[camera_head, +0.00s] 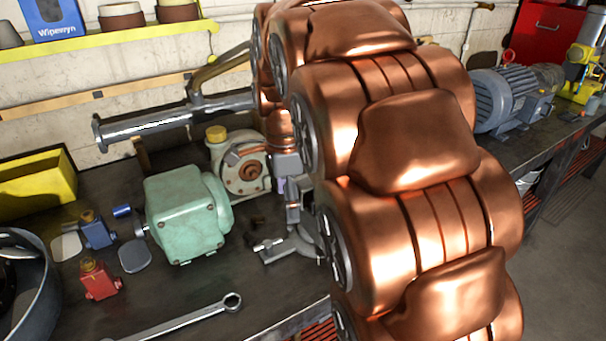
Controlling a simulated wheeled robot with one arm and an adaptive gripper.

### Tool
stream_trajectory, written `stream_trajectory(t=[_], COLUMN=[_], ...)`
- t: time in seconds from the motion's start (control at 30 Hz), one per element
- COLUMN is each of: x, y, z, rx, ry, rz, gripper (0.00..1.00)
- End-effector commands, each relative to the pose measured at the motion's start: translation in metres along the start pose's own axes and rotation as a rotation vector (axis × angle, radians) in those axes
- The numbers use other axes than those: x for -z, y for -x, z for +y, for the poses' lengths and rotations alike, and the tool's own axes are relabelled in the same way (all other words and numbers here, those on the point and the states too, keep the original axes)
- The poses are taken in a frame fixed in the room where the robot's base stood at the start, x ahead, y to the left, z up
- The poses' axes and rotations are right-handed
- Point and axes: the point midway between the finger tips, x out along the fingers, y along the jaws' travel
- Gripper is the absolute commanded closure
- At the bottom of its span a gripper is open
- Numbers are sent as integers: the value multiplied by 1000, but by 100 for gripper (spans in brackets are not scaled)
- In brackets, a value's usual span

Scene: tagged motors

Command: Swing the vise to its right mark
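A yellow and grey device (582,72) at the far right back of the bench looks like the vise. It is small in view and cut by the right picture edge. I cannot make out any marks at its base. My large copper-coloured arm (415,150) fills the middle and right of the view. Grey parts that look like my gripper (292,205) show at the arm's left edge, low over the bench, far from the yellow device and partly hidden by the arm. I cannot tell its finger opening.
A green motor (186,215) and a cream pump (238,165) stand left of my arm. A blue-grey motor (505,98) stands right of it. A chrome pipe (175,118) extends left above the bench.

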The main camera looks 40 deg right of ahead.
Motion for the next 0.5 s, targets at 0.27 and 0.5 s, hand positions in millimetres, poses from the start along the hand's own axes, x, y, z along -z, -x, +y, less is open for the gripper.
stream_trajectory(t=[0.27, 0.5], x=[27, 50], y=[22, 34], z=[-70, -116], rx=[25, 43], ry=[-612, -1056], rz=[-13, -35], gripper=[12, 12])
